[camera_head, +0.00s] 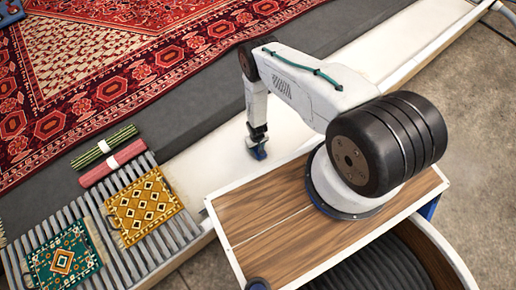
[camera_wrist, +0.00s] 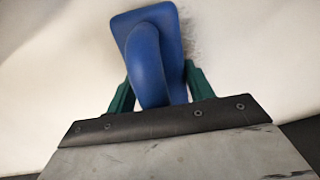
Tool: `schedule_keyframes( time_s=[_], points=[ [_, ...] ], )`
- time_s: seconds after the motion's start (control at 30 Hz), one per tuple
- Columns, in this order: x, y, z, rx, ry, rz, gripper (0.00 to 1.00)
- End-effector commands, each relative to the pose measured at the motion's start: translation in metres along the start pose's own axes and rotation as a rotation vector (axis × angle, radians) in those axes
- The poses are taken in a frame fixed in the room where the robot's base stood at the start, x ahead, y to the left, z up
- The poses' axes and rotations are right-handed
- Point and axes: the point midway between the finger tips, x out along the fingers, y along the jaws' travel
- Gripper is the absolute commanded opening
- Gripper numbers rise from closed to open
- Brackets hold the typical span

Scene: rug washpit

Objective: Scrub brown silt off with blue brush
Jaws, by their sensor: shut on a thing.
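The blue brush (camera_wrist: 147,60) has a looped handle and a flat blue block. It shows small in the head view (camera_head: 258,153), low over or on the white ledge (camera_head: 207,160). My gripper (camera_wrist: 155,95) has green fingers, one on each side of the handle, and is shut on it. In the head view, my gripper (camera_head: 256,136) points down at the ledge. Grey bristles show at the block's right edge in the wrist view; I cannot tell whether they touch the surface. I cannot make out any brown silt on the visible white surface.
A red patterned rug (camera_head: 110,72) lies on the dark grey floor at upper left. A slatted rack (camera_head: 125,262) at lower left bears a yellow mat (camera_head: 143,205), a teal mat (camera_head: 62,258), a green roll (camera_head: 104,147) and a pink roll (camera_head: 112,163). The ledge beyond my gripper is clear.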

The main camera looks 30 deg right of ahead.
Motion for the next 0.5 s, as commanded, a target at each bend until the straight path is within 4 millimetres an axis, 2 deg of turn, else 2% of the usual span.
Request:
schedule_keyframes(
  time_s=[0.5],
  points=[
    [-0.001,-0.038,0.009,-0.001,0.000,0.000,0.22]
  ],
)
